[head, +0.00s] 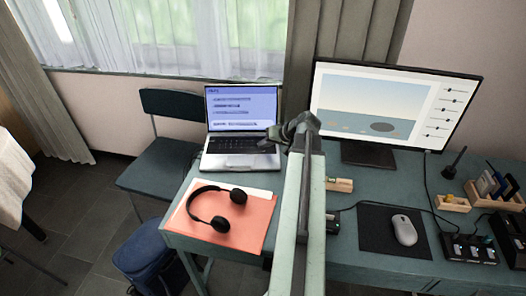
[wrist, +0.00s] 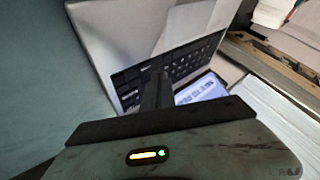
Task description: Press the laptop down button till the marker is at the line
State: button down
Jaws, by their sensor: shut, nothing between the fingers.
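The silver laptop (head: 222,161) stands open at the table's back left, its lit blue screen (head: 241,108) showing a heading and several text rows. The text is too small to read, and I cannot make out a marker or line. My gripper (head: 270,138) is at the right edge of the laptop, near the keyboard's right end. In the wrist view my gripper (wrist: 157,82) is shut and empty, its dark fingers in front of the black keyboard (wrist: 182,62). The fingers hide some keys. I cannot tell whether the tip touches a key or which key is the down button.
Black headphones (head: 220,222) lie on an orange folder (head: 258,212) in front of the laptop. A large monitor (head: 385,105) stands right of my arm. A mouse (head: 404,230) sits on a dark pad (head: 374,238). A chair (head: 160,168) is at the left.

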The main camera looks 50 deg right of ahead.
aim_at(265, 152)
jog(key=shift+f, duration=0.1)
jog(key=shift+s+f+b, duration=0.1)
jog(key=shift+f+b, duration=0.2)
jog(key=shift+b, duration=0.1)
jog(key=shift+f+b, duration=0.3)
dwell(0.5)
jog(key=shift+r+p, duration=0.7)
jog(key=shift+r, duration=0.15)
notch_tip(265, 152, up, 5)
jog(key=p, duration=0.5)
dwell(0.6)
